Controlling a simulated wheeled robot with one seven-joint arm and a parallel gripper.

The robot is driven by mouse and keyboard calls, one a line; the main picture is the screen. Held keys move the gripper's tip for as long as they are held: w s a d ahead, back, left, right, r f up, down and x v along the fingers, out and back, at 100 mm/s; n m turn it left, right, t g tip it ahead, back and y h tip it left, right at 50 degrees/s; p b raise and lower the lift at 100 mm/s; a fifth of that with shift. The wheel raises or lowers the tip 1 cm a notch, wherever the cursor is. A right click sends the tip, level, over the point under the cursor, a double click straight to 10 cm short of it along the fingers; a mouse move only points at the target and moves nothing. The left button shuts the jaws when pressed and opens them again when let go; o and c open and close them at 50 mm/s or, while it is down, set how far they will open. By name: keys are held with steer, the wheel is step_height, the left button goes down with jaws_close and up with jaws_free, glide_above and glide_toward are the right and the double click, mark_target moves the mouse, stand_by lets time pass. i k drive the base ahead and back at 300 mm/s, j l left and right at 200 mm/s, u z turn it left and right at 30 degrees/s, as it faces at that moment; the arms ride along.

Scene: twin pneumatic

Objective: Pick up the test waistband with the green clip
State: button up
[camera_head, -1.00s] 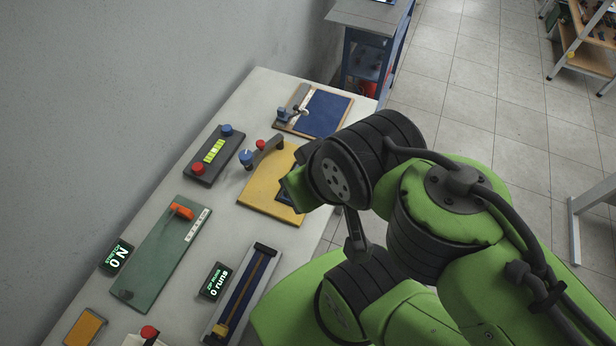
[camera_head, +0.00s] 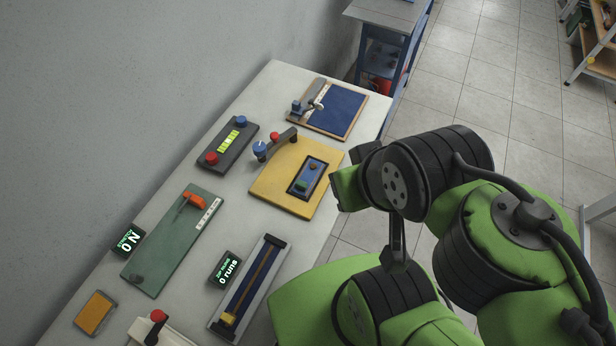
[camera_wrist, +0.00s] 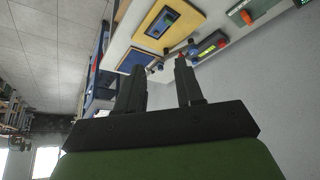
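In the wrist view my gripper (camera_wrist: 158,78) has its two black fingers apart with nothing between them. It is beyond the bench, and its tips are not seen in the head view, where my green arm stands at the bench's right edge. I cannot make out a waistband with a green clip for certain. A yellow board (camera_head: 270,185) carries a dark blue inset (camera_head: 318,166) with a small green piece (camera_head: 301,186) and an orange piece; what these are is too small to tell. A green board (camera_head: 165,240) with an orange clamp (camera_head: 194,200) lies to the left.
The white bench (camera_head: 225,115) runs along a grey wall. It holds a blue pad with a lever (camera_head: 340,113), a button box (camera_head: 227,146), a rail fixture (camera_head: 250,285), two displays and a yellow block (camera_head: 95,312). Tiled floor lies open to the right.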

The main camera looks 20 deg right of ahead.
mark_target(303, 184)
steer(key=k+l+u, duration=0.1)
steer(key=u, duration=0.4)
steer(key=k+u, duration=0.1)
steer(key=u, duration=0.35)
steer(key=k+u, duration=0.15)
steer(key=u, duration=0.35)
